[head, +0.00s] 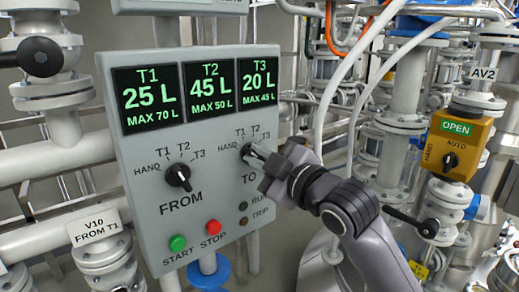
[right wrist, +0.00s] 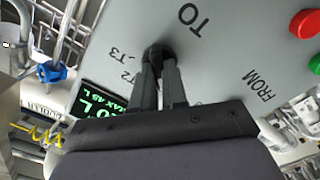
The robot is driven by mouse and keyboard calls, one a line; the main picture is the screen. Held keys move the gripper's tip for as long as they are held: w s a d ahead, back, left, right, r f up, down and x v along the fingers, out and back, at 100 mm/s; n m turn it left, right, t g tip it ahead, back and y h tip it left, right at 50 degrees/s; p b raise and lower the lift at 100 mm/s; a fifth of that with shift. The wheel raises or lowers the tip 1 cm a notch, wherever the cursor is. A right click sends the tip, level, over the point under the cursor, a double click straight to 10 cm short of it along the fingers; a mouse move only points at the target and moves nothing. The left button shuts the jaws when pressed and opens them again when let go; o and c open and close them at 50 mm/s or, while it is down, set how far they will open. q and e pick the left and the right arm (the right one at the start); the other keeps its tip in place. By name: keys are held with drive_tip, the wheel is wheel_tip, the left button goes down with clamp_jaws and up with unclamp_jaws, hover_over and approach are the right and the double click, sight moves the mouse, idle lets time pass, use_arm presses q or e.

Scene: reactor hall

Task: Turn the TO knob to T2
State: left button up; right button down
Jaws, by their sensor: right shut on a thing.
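The TO knob (head: 246,149) is a small black knob on the right of the grey control panel (head: 150,225), with the labels HAND, T1, T2 and T3 around it. My right gripper (head: 258,156) is shut on the TO knob from the front right. My left gripper is not in view.
The FROM knob (head: 178,176) is to the left on the same panel. Below are a green START button (head: 177,243) and a red STOP button (head: 213,227). Screens above read T1 25 L, T2 45 L, T3 20 L. A yellow AV2 box (head: 456,145) and pipes stand at right.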

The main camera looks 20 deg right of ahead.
drive_tip(key=shift+w+d+m+p, duration=0.1)
drive_tip(key=shift+m+p, duration=1.85)
drive_tip(key=shift+m, duration=1.35)
drive_tip(key=shift+d+m+p, duration=0.1)
drive_tip(key=shift+m+p, duration=1.85)
drive_tip(key=shift+m, duration=1.35)
drive_tip(key=c, duration=1.2)
unclamp_jaws()
drive_tip(key=shift+o, duration=0.2)
drive_tip(key=b+v, duration=0.1)
drive_tip(key=v, duration=0.6)
